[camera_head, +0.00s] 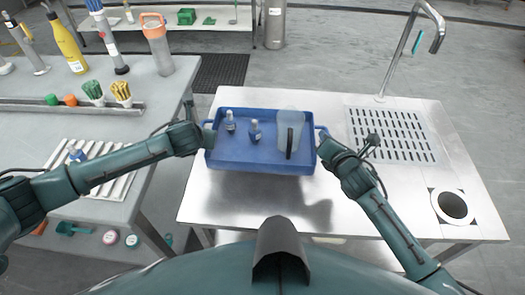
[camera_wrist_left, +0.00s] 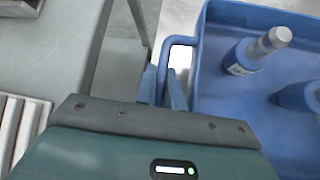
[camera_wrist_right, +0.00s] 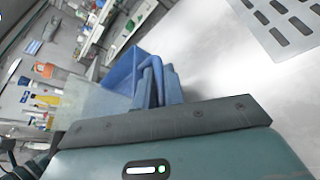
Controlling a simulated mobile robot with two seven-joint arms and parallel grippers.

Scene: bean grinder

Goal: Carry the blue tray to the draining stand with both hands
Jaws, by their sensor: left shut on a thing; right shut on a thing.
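The blue tray (camera_head: 255,160) is held between my two grippers over the left part of the metal counter, with a shadow below it on the steel. It carries two small bottles (camera_head: 230,122) (camera_head: 255,132) and a clear pitcher with a dark handle (camera_head: 290,130). My left gripper (camera_head: 205,135) is shut on the tray's left handle, which also shows in the left wrist view (camera_wrist_left: 180,42). My right gripper (camera_head: 326,143) is shut on the right handle, seen in the right wrist view (camera_wrist_right: 152,75). The draining stand (camera_head: 395,152) is the slotted area right of the tray.
A tall tap (camera_head: 413,45) rises behind the slotted area. A round dark hole (camera_head: 453,205) is at the counter's front right. A grey table (camera_head: 120,95) with bottles stands at the left, separated by a gap. The front of the counter is clear.

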